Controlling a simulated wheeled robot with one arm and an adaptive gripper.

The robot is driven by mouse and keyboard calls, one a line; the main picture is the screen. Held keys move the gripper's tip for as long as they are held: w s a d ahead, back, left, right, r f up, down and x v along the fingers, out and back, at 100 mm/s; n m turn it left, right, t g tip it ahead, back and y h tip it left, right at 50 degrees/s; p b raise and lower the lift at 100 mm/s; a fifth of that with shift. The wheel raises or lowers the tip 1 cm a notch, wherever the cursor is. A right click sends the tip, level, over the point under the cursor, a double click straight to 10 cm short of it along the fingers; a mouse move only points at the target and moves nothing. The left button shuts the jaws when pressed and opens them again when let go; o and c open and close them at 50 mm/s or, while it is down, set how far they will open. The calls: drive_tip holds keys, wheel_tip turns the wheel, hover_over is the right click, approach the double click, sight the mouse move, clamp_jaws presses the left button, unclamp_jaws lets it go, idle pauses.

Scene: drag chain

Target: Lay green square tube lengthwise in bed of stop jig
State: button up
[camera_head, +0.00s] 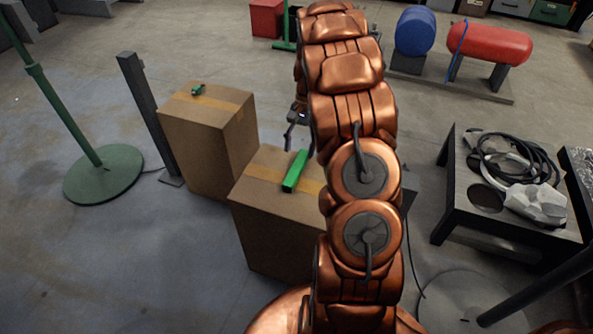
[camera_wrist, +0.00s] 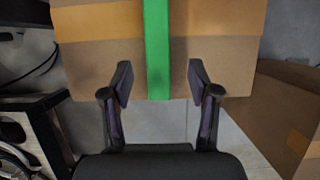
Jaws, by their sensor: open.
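The green square tube (camera_head: 295,171) lies on top of the near cardboard box (camera_head: 262,215). In the wrist view the tube (camera_wrist: 157,50) runs upright in the picture. Its near end reaches past the tape to the box's lower edge. My gripper (camera_wrist: 160,80) is open, with one finger on each side of the tube's end in the picture and a gap on both sides. I cannot tell how far above the tube the fingers are. In the head view my gripper (camera_head: 297,128) is partly hidden by my arm. I cannot make out a stop jig for certain.
A second cardboard box (camera_head: 207,140) stands to the left, with a small green and reddish item (camera_head: 197,89) on top. A dark post (camera_head: 150,115) and a green stand (camera_head: 103,172) are further left. A black table (camera_head: 455,190) with cables is at right.

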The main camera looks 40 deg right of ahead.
sight(299, 162)
drive_tip(key=x, duration=0.1)
drive_tip(key=b+x, duration=0.1)
drive_tip(key=x, duration=0.2)
drive_tip(key=shift+s+d+f, duration=0.15)
drive_tip(key=shift+f, duration=0.25)
clamp_jaws()
